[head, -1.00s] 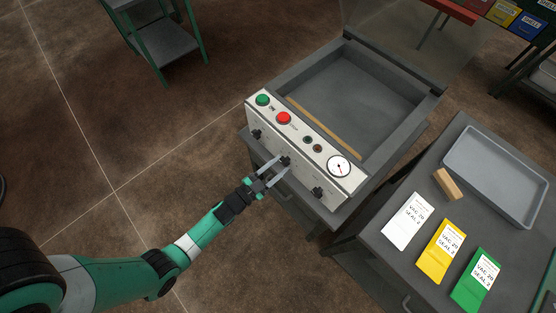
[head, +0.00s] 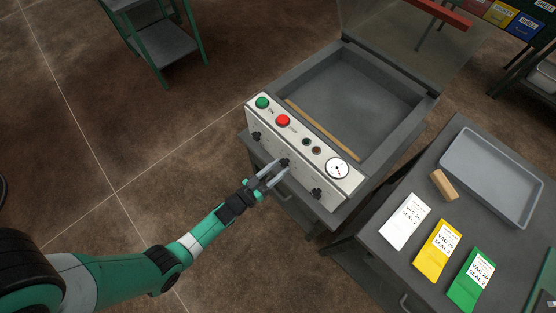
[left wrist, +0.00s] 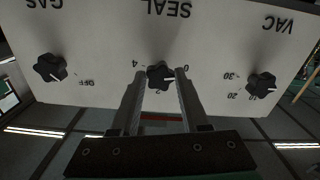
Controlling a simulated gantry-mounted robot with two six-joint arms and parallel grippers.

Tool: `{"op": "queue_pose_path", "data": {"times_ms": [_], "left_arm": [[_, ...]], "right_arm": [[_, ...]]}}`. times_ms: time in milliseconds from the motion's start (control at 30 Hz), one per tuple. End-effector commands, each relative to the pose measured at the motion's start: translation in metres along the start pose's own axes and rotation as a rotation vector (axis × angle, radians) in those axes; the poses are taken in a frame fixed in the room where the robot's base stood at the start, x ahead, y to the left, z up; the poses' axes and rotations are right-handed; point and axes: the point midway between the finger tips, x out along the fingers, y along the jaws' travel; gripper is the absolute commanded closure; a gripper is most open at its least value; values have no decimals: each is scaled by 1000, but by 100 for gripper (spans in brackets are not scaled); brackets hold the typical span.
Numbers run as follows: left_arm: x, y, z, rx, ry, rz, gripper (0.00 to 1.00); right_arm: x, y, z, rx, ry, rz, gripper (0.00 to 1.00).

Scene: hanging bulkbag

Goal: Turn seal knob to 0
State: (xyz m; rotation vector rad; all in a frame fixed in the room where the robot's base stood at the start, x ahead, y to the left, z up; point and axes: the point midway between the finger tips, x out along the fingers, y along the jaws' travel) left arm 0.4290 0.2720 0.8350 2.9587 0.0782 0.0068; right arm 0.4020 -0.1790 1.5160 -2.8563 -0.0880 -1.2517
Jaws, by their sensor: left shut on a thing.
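The seal knob (left wrist: 160,74) is a dark lobed knob under the upside-down SEAL label in the left wrist view. The marks 0, 2 and 4 stand around it, and its pointer is too small to read surely. It also shows on the machine's white front panel (head: 265,135) in the head view. My left gripper (head: 281,166) reaches up to the panel from the lower left. Its two fingers lie on either side of the seal knob, shut on it. My right gripper is in neither current view.
The gas knob (left wrist: 50,68) and vac knob (left wrist: 261,86) flank the seal knob. Green (head: 262,102) and red (head: 283,120) buttons and a gauge (head: 337,168) sit on the panel. A side table with a grey tray (head: 453,167), wooden block (head: 445,184) and coloured cards stands right.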

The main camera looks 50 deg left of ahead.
Motion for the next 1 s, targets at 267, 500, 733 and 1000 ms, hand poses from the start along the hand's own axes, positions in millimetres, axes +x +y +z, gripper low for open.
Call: {"op": "queue_pose_path", "data": {"times_ms": [267, 500, 733, 1000], "left_arm": [[0, 0, -1, -10, 3, 1, 100], [0, 0, -1, -10, 2, 0, 39], [0, 0, 0, -8, 1, 0, 25], [-13, 0, -2, -9, -1, -2, 25]], "right_arm": [[0, 0, 0, 0, 0, 0, 25], [0, 0, 0, 0, 0, 0, 25], [0, 0, 0, 0, 0, 0, 25], [4, 0, -4, 0, 0, 0, 25]]}}
